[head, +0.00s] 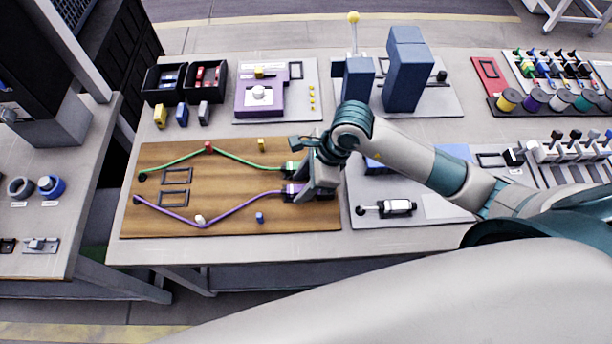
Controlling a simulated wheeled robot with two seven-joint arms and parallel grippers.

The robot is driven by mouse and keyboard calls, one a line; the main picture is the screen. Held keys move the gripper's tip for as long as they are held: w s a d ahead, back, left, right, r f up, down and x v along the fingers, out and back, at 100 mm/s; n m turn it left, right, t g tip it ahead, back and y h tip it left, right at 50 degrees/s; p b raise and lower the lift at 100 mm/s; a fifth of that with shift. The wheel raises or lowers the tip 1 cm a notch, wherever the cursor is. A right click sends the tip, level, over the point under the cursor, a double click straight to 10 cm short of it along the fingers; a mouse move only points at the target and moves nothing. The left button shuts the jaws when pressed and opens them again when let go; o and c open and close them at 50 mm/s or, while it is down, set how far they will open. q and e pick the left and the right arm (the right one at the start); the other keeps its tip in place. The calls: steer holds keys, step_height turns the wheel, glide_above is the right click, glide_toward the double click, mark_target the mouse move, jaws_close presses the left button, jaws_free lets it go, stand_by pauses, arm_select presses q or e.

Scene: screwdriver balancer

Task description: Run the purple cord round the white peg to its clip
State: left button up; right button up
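The purple cord (168,211) starts at a black anchor on the left of the wooden board (225,232). It bends round the near side of the white peg (200,218), then runs straight up to the right. Its right end reaches a dark clip with a purple part (289,191) at the board's right edge. My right gripper (300,190) is right at that clip and cord end. Its fingers and wrist hide part of the clip, so whether they grip the cord is unclear. My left gripper is out of view.
A green cord (180,160) bends round a red peg (209,148) to another clip (290,168) just behind my gripper. Blue blocks (407,75) stand behind my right arm.

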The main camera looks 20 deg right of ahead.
steer(key=shift+r, duration=0.1)
steer(key=b+v, duration=0.3)
steer(key=v, duration=1.4)
steer(key=shift+b, duration=0.3)
steer(key=shift+r, duration=0.1)
